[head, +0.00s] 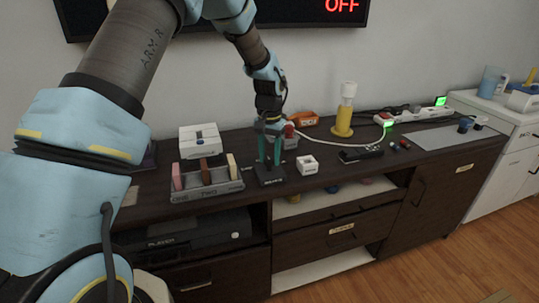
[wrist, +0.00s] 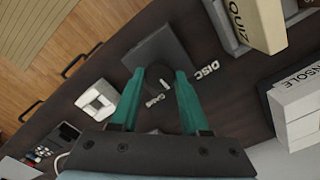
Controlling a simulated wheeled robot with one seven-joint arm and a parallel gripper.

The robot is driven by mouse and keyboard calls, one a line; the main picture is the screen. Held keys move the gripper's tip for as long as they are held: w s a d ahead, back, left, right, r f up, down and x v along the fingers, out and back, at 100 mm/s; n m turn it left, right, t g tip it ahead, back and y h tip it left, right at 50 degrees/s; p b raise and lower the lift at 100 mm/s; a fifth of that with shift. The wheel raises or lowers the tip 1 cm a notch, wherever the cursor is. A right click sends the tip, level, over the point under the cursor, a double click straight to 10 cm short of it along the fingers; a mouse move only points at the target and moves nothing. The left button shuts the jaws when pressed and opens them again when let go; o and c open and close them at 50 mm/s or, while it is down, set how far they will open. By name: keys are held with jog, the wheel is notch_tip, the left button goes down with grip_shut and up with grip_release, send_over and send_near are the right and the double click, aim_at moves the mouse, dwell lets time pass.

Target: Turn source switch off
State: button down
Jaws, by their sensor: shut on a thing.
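The source switch (head: 271,178) is a small black plate on the dark cabinet top, with white lettering along its front edge in the head view. In the wrist view its square base (wrist: 158,45) lies beyond my fingertips, with the word DISC on one side and a second, hard-to-read label near the fingers. My gripper (head: 270,161) points down over the plate. Its teal fingers (wrist: 163,73) are shut on the dark switch knob between them. The knob is mostly hidden, so its exact angle cannot be told.
A slotted tray (head: 207,190) with several upright blocks stands left, before a white console box (head: 200,140). A white cube (head: 308,165) stands close right. A yellow-based bottle (head: 344,112) and power strip (head: 405,114) are farther right. The wall screen (head: 300,12) reads OFF in red.

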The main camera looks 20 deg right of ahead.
aim_at(269, 160)
jog(key=shift+m, duration=0.4)
jog(key=shift+c, duration=1.9)
grip_release()
notch_tip(269, 160, up, 11)
jog(key=b, duration=0.1)
jog(key=shift+f, duration=0.1)
